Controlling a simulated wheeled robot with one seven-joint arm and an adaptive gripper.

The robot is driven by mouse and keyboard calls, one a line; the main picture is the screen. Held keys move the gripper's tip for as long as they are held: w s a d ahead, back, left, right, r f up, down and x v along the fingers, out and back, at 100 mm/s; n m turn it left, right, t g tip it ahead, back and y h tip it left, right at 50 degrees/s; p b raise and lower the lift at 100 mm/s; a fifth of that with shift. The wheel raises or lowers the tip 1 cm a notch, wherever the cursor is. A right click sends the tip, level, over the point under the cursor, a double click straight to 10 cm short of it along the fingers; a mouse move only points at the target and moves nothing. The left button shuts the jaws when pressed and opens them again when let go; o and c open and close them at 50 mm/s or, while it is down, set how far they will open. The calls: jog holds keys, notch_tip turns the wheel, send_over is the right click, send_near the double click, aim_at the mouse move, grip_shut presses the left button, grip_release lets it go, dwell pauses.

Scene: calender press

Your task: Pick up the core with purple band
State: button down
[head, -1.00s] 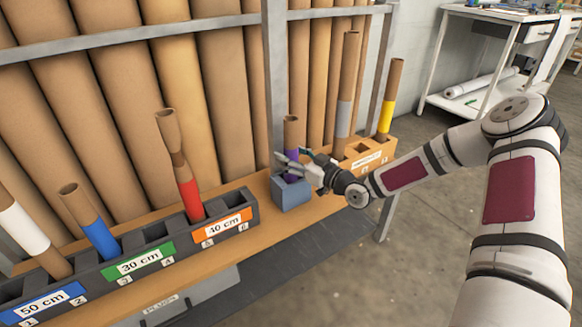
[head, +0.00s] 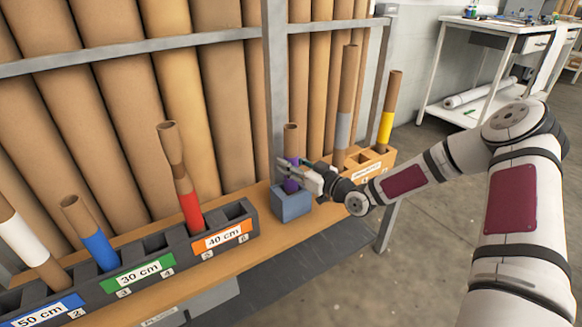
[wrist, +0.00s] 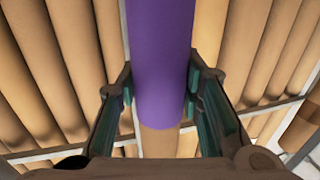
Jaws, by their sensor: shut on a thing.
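The core with purple band (head: 291,143) stands upright in a blue-grey single holder (head: 292,204) on the wooden shelf. Its brown top shows above my gripper (head: 287,178); its purple band is partly hidden by the fingers. In the wrist view the purple band (wrist: 160,60) runs between the two fingers of my gripper (wrist: 160,100), with brown cardboard at its end. My gripper is shut on the core from the right side. The lower end of the core is hidden in the holder.
A dark rack (head: 150,262) left holds cores with white, blue and red bands. A wooden rack (head: 378,160) right holds grey-banded (head: 345,105) and yellow-banded (head: 388,115) cores. Tall brown tubes (head: 120,120) stand behind a metal rail. Open floor lies right.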

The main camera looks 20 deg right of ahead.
notch_tip(320, 180, up, 17)
jog(key=p, duration=0.5)
jog(key=shift+p, duration=0.3)
dwell(0.6)
